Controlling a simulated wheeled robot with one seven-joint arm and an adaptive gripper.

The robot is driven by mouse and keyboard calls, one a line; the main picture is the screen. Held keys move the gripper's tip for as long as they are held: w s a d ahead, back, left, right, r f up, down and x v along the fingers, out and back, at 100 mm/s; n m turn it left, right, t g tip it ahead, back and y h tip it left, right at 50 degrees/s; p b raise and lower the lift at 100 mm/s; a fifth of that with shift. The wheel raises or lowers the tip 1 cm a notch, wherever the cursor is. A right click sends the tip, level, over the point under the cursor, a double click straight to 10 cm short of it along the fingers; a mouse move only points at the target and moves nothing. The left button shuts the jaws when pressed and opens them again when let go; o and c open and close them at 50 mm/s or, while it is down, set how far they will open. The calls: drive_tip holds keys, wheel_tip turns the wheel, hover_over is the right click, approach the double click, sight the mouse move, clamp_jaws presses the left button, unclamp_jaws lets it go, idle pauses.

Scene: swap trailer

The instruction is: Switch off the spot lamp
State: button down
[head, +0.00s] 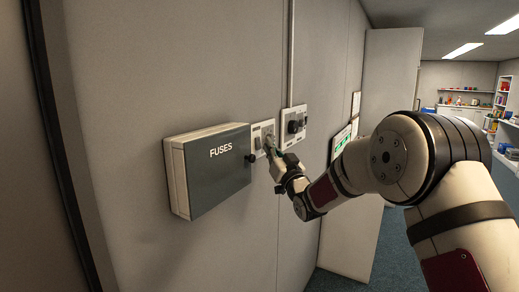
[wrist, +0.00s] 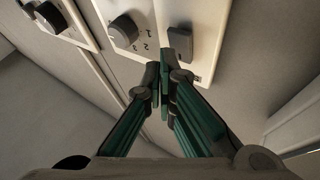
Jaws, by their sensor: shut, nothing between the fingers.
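A pale switch plate (head: 262,128) is on the grey wall, just right of the fuse box. In the wrist view this plate (wrist: 202,62) carries a dark rocker switch (wrist: 180,44) and a round dark knob (wrist: 122,30) with number marks beside it. My gripper (head: 271,150) is at this plate, its fingers shut and empty. In the wrist view the fingertips (wrist: 165,68) are just below the rocker switch in the picture; I cannot tell whether they touch it. The spot lamp is not in view, and no label naming it can be read.
A grey box marked FUSES (head: 205,170) juts from the wall left of the plate, with a black knob (head: 251,158) at its edge. A second plate with a dark knob (head: 293,126) is to the right, under a conduit (head: 291,55). A pale panel (head: 385,90) stands further right.

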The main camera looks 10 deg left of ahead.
idle(0.7)
drive_tip(key=shift+w+a+b, duration=0.15)
drive_tip(key=shift+a+b, duration=0.25)
drive_tip(key=shift+w+a+f, duration=0.1)
drive_tip(key=shift+w+a, duration=0.05)
drive_tip(key=shift+a, duration=0.15)
idle(0.6)
drive_tip(key=shift+d, duration=0.1)
drive_tip(key=shift+s+d, duration=0.3)
drive_tip(key=shift+d, duration=0.35)
drive_tip(key=shift+s+d+r+p, duration=0.2)
drive_tip(key=shift+s+d, duration=0.1)
drive_tip(key=shift+d, duration=0.45)
drive_tip(key=shift+s+d+r+p, duration=0.1)
drive_tip(key=shift+s+d+p, duration=0.15)
drive_tip(key=shift+d, duration=0.55)
drive_tip(key=shift+s+d+r+p, duration=0.15)
drive_tip(key=shift+s+d, duration=0.15)
drive_tip(key=shift+d, duration=0.45)
